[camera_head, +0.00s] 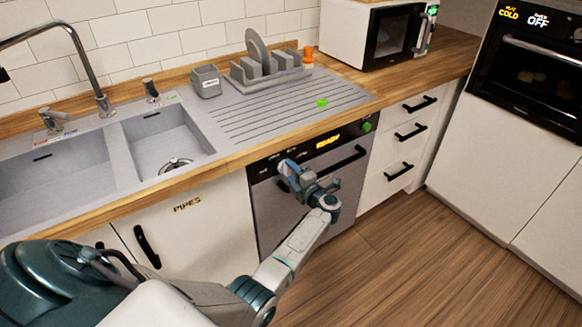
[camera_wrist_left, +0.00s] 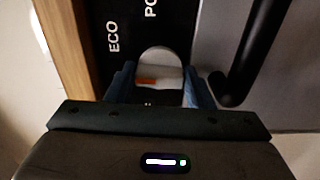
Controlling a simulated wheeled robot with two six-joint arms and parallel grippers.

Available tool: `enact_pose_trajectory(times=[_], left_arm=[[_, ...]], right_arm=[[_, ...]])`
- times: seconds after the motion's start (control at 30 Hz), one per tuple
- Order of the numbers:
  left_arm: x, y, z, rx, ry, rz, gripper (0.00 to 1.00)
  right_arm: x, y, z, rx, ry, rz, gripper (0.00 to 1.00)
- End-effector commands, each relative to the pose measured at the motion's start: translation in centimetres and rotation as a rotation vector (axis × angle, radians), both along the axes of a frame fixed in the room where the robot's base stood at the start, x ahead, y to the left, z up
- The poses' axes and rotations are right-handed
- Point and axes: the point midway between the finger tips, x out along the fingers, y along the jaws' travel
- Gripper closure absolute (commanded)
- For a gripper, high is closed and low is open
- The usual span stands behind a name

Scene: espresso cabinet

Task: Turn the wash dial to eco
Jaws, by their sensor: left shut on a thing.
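The dishwasher (camera_head: 285,215) is under the counter, with a "WASH" label (camera_head: 327,142) on its black top panel. My left gripper (camera_head: 288,168) is at the left part of this panel and hides the wash dial in the head view. In the left wrist view, the pale round dial (camera_wrist_left: 160,60) sits between the blue fingers of my left gripper (camera_wrist_left: 156,88), which are shut on it. An orange mark on the dial points to the picture's left. The "ECO" label (camera_wrist_left: 113,37) is up and left of the dial. A partly cut-off label starting "PO" (camera_wrist_left: 151,8) is above it. My right gripper is not in view.
A black bar handle (camera_wrist_left: 250,50) is right of the dial in the wrist view, close to the gripper. The wooden counter edge (camera_wrist_left: 66,50) is at the left there. A green knob (camera_head: 367,126) is at the panel's right end. The floor (camera_head: 400,260) is clear.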

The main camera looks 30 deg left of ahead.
Motion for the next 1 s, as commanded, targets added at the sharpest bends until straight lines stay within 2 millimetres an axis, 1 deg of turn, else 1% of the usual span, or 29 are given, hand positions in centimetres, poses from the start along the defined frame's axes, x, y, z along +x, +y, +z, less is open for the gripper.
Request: enact_pose_trajectory(times=[0.03, 0.1, 0.3, 0.5, 0.7, 1.0], left_arm=[[0.0, -0.1, 0.3, 0.015, 0.041, 0.000, 0.76], [0.0, 0.0, 0.3, 0.037, 0.094, 0.000, 0.76], [0.0, 0.0, 0.1, 0.092, 0.226, -0.001, 0.76], [0.0, 0.0, 0.0, 0.128, 0.315, -0.001, 0.76], [0.0, 0.0, -0.2, 0.147, 0.360, -0.001, 0.76], [0.0, 0.0, -0.2, 0.152, 0.372, -0.001, 0.76]], right_arm=[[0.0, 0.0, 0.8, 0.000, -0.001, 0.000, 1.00], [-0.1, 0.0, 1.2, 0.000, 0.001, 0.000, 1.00], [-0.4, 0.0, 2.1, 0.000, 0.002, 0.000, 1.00], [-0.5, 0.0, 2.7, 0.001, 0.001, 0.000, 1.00], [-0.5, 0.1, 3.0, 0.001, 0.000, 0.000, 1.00], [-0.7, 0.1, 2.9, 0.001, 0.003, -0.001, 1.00]])
